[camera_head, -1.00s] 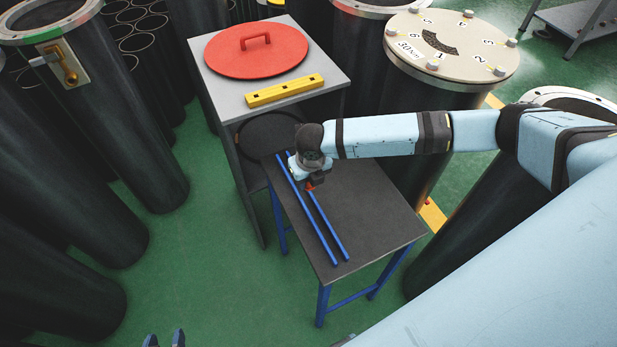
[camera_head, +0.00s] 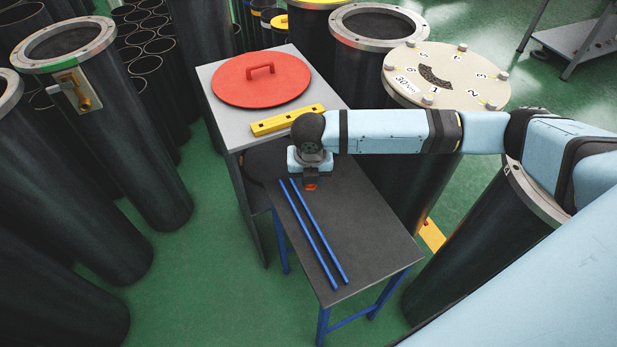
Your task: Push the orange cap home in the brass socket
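The orange cap (camera_head: 311,186) shows as a small red-orange piece under my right gripper (camera_head: 311,181), which points down over the far end of the small dark-topped table. The gripper appears shut on the cap; its fingers mostly hide the cap. The cap seems to be above the tabletop, by the upper ends of two blue rods. The brass socket (camera_head: 85,100) sits on a pale plate on the side of a dark flanged cylinder (camera_head: 130,140) at the left, with a grey metal piece beside it. The socket's mouth is too small to make out. My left gripper is out of view.
Two blue rods (camera_head: 318,240) lie on the dark table (camera_head: 375,235). A grey stand (camera_head: 225,95) behind carries a red lid (camera_head: 262,82) and a yellow bar (camera_head: 285,121). Dark cylinders crowd the left and back. Green floor (camera_head: 215,240) is clear between the socket cylinder and the table.

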